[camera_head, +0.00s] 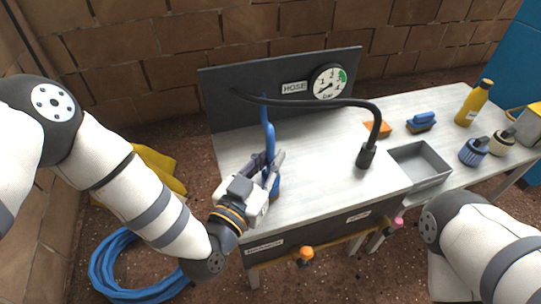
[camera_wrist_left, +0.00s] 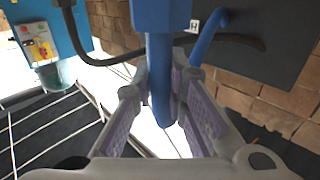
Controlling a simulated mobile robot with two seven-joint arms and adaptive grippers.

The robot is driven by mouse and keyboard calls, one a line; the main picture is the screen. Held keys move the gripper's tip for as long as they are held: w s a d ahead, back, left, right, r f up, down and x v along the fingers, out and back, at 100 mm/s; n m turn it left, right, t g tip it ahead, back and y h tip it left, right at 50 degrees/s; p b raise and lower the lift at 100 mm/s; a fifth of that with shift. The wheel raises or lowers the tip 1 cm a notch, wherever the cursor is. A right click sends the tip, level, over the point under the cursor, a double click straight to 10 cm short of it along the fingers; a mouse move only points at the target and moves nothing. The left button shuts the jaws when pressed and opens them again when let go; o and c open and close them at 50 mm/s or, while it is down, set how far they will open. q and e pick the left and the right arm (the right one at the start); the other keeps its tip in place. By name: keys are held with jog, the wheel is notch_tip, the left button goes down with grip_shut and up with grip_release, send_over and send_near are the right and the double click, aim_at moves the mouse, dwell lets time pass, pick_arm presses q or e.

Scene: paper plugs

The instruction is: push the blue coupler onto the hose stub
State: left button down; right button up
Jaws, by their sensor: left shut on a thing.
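My left gripper (camera_head: 270,172) is over the bench's left part, its fingers closed around a blue piece. In the left wrist view this gripper (camera_wrist_left: 160,112) has a blue cylinder (camera_wrist_left: 160,75) between its fingers, with a wider blue block (camera_wrist_left: 162,14) above it. I take this blue piece as the coupler; a blue tube (camera_head: 268,138) rises just behind the gripper. A black hose (camera_head: 320,102) arcs from the HOSE panel to a black fitting (camera_head: 366,155) upright on the bench. I cannot tell which end is the stub, and no joint with the blue piece is visible. My right gripper is out of view.
A grey tray (camera_head: 420,165) is right of the fitting. The dark back panel (camera_head: 225,110) carries a gauge (camera_head: 328,82). Bare bench lies between gripper and fitting.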

pick_arm(q)
jog(key=c, duration=1.5)
grip_release()
jog(key=v, duration=1.2)
